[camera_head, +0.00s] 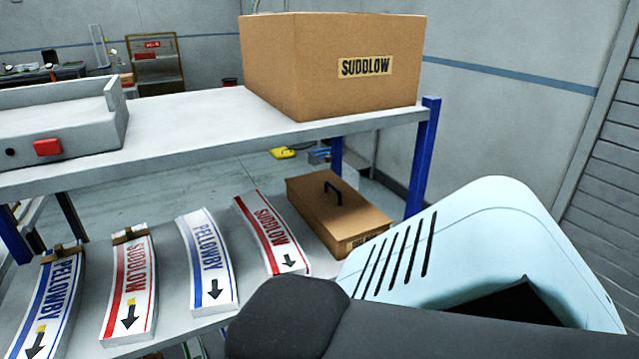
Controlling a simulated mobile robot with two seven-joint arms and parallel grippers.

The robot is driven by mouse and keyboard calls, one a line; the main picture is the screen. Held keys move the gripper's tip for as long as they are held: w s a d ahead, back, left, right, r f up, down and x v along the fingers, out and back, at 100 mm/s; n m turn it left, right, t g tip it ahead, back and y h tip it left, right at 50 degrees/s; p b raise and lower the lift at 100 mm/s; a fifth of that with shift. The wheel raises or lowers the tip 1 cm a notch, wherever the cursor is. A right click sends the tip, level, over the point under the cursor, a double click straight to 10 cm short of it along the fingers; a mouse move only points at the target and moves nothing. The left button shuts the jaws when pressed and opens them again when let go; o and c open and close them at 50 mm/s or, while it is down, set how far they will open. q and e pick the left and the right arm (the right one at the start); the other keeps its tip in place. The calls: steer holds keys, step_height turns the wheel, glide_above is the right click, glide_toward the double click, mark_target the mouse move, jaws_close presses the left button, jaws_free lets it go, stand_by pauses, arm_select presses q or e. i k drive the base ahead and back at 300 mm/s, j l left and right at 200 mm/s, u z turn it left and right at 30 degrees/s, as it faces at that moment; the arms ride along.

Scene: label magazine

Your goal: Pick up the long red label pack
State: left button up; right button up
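Two white label packs with red edges and red SUDDLOW print lie on the lower shelf. The left red pack (129,285) has a brown band across its far end and a yellow patch by its arrow. It looks longer in the picture than the right red pack (268,234), which shows no band. Both curve slightly, with black arrows pointing toward the near edge. Neither of my grippers is in view; only a part of my arm shows at the lower right.
A blue PELLOWBY pack (51,300) lies at far left, another (207,261) between the red packs. A lidded brown box (337,215) stands right of them. The upper shelf (190,125) overhangs behind, bearing a SUDDLOW carton (320,65) and a grey tray with a red button (48,147).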

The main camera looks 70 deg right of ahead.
mark_target(281, 253)
steer(key=z, duration=1.8)
steer(key=i+l, duration=0.1)
steer(key=l, duration=1.15)
steer(key=i+l, duration=0.15)
steer(key=l, duration=0.45)
